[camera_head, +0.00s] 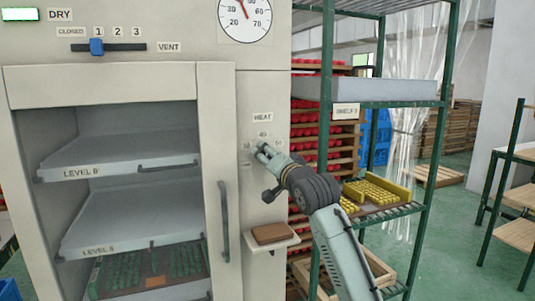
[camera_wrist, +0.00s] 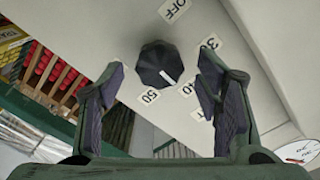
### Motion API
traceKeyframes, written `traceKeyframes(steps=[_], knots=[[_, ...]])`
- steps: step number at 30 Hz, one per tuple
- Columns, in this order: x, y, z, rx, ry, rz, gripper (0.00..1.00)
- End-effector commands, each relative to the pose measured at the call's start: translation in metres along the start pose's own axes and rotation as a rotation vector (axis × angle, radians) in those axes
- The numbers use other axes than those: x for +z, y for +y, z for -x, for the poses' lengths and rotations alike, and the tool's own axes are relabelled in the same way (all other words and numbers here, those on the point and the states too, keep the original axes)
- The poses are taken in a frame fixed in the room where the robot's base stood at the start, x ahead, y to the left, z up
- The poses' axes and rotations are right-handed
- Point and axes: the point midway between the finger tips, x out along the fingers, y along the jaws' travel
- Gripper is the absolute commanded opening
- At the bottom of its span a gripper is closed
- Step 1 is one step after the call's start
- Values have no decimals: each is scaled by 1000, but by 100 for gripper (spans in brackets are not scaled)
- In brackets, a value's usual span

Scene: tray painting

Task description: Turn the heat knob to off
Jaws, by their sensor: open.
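The heat knob (camera_wrist: 156,62) is dark and faceted, with a white mark on its edge. In the wrist view the mark points between the 40 label (camera_wrist: 187,90) and the 50 label (camera_wrist: 150,96). The OFF label (camera_wrist: 174,9) is on the other side of the knob, at the top of the picture. My gripper (camera_wrist: 161,82) is open, with one finger on each side of the knob and visible gaps between; I cannot tell its depth. In the head view my gripper (camera_head: 262,152) is at the panel below the HEAT label (camera_head: 263,117) and hides the knob.
A small shelf with a brown block (camera_head: 272,233) juts out below my gripper. The cabinet door's handle (camera_head: 224,222) is to the left. A green rack (camera_head: 325,100) with trays stands close on the right. A vent slider (camera_head: 97,46) is at the upper left.

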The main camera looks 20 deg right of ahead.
Motion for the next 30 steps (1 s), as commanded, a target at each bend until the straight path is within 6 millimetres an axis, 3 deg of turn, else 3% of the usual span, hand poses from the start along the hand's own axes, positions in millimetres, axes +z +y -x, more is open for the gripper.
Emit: traceKeyframes(steps=[6,14,30], knots=[[-1,0,-17,0,1,1,59],[0,0,-19,0,1,1,59],[0,0,-18,0,1,1,24]])
